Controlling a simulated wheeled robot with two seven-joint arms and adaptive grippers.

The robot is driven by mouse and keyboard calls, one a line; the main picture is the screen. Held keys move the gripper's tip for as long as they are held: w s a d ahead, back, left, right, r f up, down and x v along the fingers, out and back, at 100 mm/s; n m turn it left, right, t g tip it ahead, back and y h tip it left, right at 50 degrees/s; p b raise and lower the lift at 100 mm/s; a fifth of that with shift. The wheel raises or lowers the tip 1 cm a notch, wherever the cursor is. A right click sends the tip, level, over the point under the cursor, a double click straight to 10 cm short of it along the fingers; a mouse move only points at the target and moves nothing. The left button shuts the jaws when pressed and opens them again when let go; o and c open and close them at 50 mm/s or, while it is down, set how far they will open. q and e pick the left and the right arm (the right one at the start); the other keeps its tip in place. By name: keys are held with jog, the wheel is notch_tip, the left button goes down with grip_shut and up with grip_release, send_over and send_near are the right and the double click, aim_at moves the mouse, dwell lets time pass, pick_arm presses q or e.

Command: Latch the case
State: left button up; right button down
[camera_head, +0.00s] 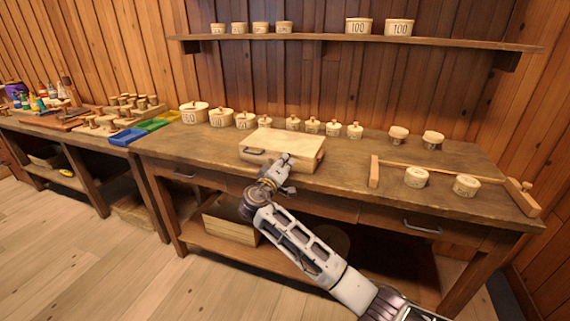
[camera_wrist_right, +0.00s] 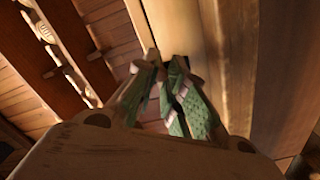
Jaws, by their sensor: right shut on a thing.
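The pale wooden case (camera_head: 270,138) sits near the front edge of the workbench, its lid lying down over the box. A dark handle (camera_head: 254,151) shows on its front face. My right gripper (camera_head: 285,161) is at the right part of that front face, shut on a small part there, seemingly the latch, which the fingers hide. In the right wrist view the green-padded fingers of my right gripper (camera_wrist_right: 163,72) are close together against the case (camera_wrist_right: 215,50). Whether the latch is fastened cannot be told. My left gripper is not in view.
Several lidded round boxes (camera_head: 246,120) stand behind the case. A wooden rail (camera_head: 440,170) with two round boxes (camera_head: 416,178) lies to the right. Blue and green trays (camera_head: 126,137) are at the left. A wall shelf (camera_head: 330,38) hangs above.

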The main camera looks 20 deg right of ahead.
jog(key=c, duration=1.4)
grip_release()
jog(key=shift+s+a, duration=0.1)
jog(key=shift+v, duration=5.85)
